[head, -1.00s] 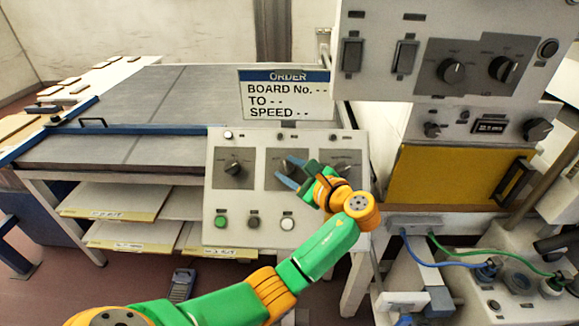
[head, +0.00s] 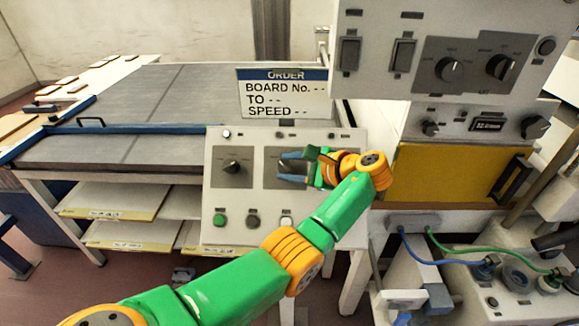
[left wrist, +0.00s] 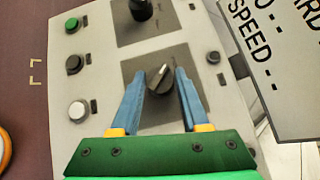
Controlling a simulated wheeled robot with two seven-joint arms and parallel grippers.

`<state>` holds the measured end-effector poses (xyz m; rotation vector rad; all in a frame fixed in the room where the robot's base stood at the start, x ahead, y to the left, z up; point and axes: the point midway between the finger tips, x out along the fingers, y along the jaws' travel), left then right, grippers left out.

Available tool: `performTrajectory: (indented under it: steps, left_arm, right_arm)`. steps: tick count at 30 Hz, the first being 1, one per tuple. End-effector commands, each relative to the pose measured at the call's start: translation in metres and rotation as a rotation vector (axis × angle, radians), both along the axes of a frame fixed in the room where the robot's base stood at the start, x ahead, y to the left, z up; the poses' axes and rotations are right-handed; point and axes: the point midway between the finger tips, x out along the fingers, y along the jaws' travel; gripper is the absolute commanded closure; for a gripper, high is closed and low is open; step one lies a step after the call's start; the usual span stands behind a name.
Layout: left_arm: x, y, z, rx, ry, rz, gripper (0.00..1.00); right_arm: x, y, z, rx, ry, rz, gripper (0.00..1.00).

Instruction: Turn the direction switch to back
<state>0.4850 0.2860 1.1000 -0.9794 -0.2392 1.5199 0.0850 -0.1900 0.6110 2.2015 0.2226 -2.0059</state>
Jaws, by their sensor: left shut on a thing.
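The sloping control panel (head: 215,200) has a row of black rotary knobs on dark plates. Its labels are too small to read, so I cannot tell which knob is the direction switch by name. My left gripper (head: 288,168) is at the middle knob, with blue fingers on either side. In the left wrist view the gripper (left wrist: 159,72) is shut on this middle knob (left wrist: 160,80), whose pale pointer line shows. In the head view my fingers mostly hide that knob. The left knob (head: 232,167) is free. My right gripper is not in view.
Green (head: 219,220), black (head: 252,221) and white (head: 286,222) buttons sit below the knobs. An order sign (head: 285,93) stands behind the panel. A conveyor bed (head: 190,90) lies behind left. A cabinet with a yellow door (head: 455,177) stands right.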

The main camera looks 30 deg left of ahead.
Motion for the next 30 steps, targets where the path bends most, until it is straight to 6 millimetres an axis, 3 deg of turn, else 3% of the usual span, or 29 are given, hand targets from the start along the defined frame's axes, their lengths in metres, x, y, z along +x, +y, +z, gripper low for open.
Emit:
performTrajectory:
  steps: [8,9,12,21,30]
  left_arm:
    - [-0.001,0.0,-0.003,-0.006,0.008,0.003,1.0]
    - [-0.001,0.0,-0.004,-0.007,0.009,0.003,0.49]
    - [-0.001,0.0,-0.003,-0.006,0.007,0.002,0.25]
    - [0.0,-0.002,-0.001,-0.003,0.002,0.0,0.25]
    - [-0.006,-0.053,0.021,-0.004,0.004,-0.001,0.25]
  right_arm:
    - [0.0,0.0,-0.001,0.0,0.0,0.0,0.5]
    - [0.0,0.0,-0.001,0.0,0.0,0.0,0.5]
    - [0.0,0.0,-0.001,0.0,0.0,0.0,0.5]
    - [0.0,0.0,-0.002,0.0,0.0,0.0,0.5]
    - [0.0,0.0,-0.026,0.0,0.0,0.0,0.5]
